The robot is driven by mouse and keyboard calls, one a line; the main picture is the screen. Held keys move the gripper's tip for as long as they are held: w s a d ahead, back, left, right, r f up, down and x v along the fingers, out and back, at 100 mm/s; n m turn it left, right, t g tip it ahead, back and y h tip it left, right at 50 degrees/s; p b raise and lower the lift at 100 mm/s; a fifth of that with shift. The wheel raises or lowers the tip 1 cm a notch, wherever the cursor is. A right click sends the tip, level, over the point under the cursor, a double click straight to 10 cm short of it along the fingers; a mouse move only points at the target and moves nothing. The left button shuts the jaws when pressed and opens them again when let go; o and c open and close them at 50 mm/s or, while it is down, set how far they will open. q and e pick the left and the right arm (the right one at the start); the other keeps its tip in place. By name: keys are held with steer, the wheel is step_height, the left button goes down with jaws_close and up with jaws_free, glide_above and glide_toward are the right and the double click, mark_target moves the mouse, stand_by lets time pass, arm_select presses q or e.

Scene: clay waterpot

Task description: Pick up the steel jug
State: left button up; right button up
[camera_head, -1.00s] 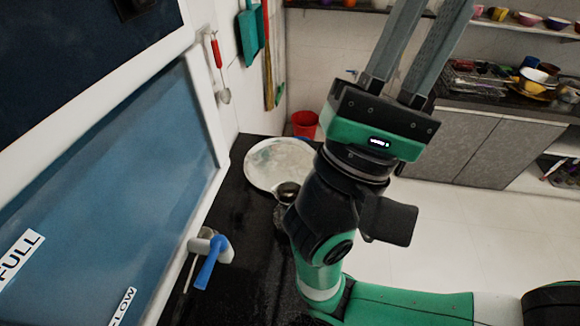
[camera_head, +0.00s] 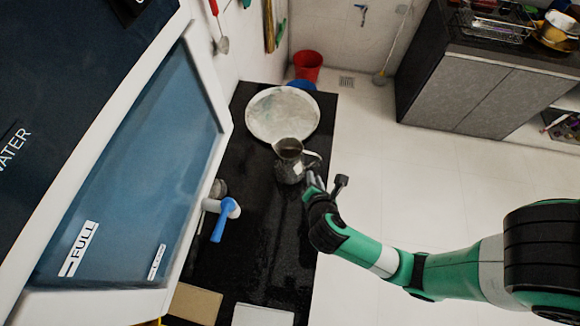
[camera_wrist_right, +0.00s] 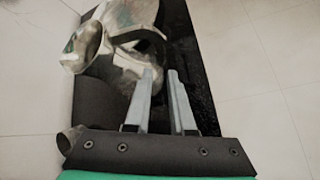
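The steel jug (camera_head: 288,166) stands upright on the black counter in the head view, just in front of a large pale round dish. Its handle (camera_head: 312,158) sticks out to the right. My right gripper (camera_head: 314,184) is low beside the jug, at its handle side. In the right wrist view, the jug's shiny metal side (camera_wrist_right: 118,76) lies up and left of my right gripper (camera_wrist_right: 161,72). Its two grey fingers are apart with a narrow gap and nothing visible clamped between them. Whether a finger touches the jug is unclear. My left gripper is not in view.
The pale round dish (camera_head: 283,114) lies behind the jug. A red bucket (camera_head: 308,66) stands beyond the counter. The counter (camera_head: 262,250) in front is mostly clear.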

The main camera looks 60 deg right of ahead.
mark_target(312, 167)
steer(key=x, duration=0.3)
steer(key=shift+w+d+f+b, duration=0.2)
steer(key=shift+d+b, duration=0.05)
steer(key=shift+b, duration=0.05)
steer(key=b+x, duration=0.2)
steer(key=x, duration=0.2)
steer(key=shift+d+f, duration=0.25)
steer(key=shift+f, duration=0.05)
steer(key=shift+w+d, duration=0.15)
steer(key=shift+d, duration=0.05)
jaws_close()
stand_by(0.7)
